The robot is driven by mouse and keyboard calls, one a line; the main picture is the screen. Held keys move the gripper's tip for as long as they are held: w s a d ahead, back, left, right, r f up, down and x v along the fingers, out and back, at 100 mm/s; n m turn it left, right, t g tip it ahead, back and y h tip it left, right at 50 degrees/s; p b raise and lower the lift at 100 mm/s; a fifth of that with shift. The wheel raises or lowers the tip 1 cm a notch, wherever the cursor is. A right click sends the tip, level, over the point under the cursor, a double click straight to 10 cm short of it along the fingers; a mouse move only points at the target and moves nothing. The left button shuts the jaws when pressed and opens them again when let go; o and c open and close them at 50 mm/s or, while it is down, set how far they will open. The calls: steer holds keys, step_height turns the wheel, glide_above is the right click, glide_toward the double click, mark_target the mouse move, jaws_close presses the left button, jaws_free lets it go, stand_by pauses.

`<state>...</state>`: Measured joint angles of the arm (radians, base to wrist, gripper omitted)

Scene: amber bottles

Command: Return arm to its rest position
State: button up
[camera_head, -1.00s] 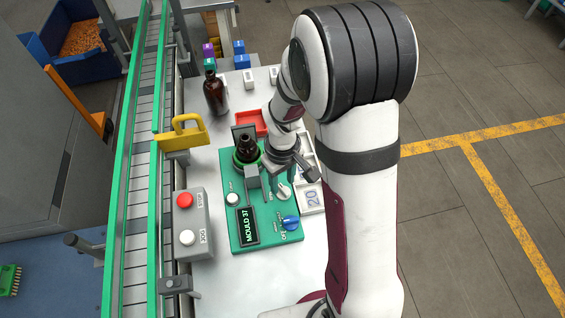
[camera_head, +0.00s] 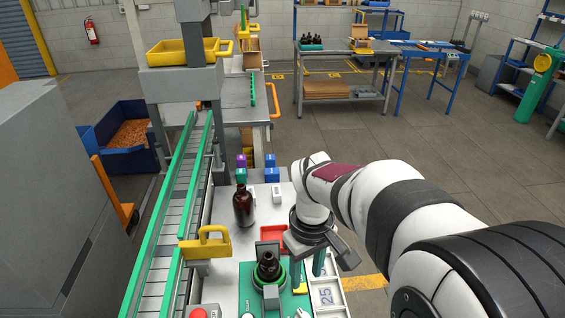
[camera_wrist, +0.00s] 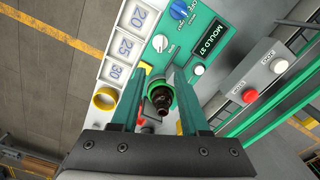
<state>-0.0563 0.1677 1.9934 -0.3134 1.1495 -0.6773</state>
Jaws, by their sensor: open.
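My gripper (camera_head: 307,284) hangs over the bench, to the right of the green fixture in the head view. In the wrist view its two green fingers (camera_wrist: 159,72) stand wide apart with nothing gripped. An amber bottle (camera_head: 267,268) stands upright in the green fixture (camera_head: 247,280). In the wrist view this bottle (camera_wrist: 160,98) shows beyond and between the fingers, with a green ring around it. A second amber bottle (camera_head: 243,206) stands upright on the bench behind the fixture.
The conveyor (camera_head: 167,240) runs along the left, with a yellow bracket (camera_head: 206,244) beside it. A red tray (camera_head: 273,234) and white numbered trays (camera_head: 327,296) lie near my gripper. A yellow ring (camera_wrist: 105,98) shows in the wrist view. Open floor lies right of the bench.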

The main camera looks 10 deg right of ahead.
steer(key=s+a+r+m+y, duration=0.1)
steer(key=s+m, duration=0.9)
steer(key=s, duration=1)
steer(key=shift+a+r+y, duration=0.35)
steer(key=shift+r+y, duration=0.05)
steer(key=shift+r, duration=0.25)
